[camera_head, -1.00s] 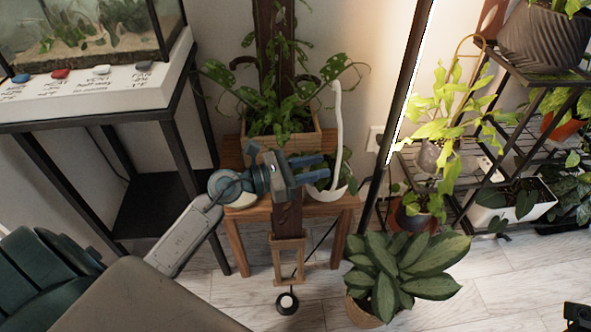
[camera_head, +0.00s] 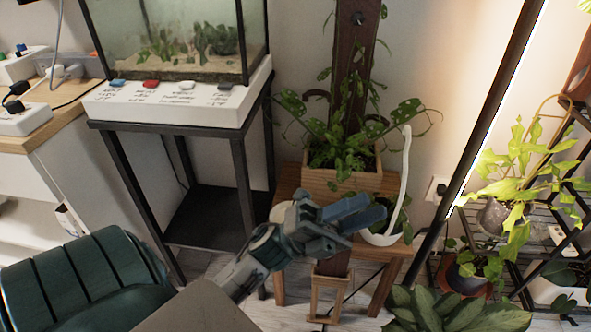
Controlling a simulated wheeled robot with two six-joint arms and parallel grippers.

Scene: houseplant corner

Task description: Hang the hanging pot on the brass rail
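A white hanging pot (camera_head: 381,239) with a tall white hooked handle (camera_head: 403,180) and green leaves stands on the right part of a wooden stool (camera_head: 290,179). My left gripper (camera_head: 372,214) is in front of the pot in the head view, its two blue fingers pointing right towards the foot of the handle. The fingers look apart, with nothing seen between them. They hide part of the pot; whether they touch it I cannot tell. I cannot make out the brass rail clearly. My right gripper is not in view.
A wooden planter (camera_head: 343,183) stands behind on the stool, before a dark wooden post (camera_head: 352,60). A dark slanted pole (camera_head: 480,150) rises right of the pot. An aquarium (camera_head: 180,40) on a black stand is at left. Plant shelves (camera_head: 515,262) are at right.

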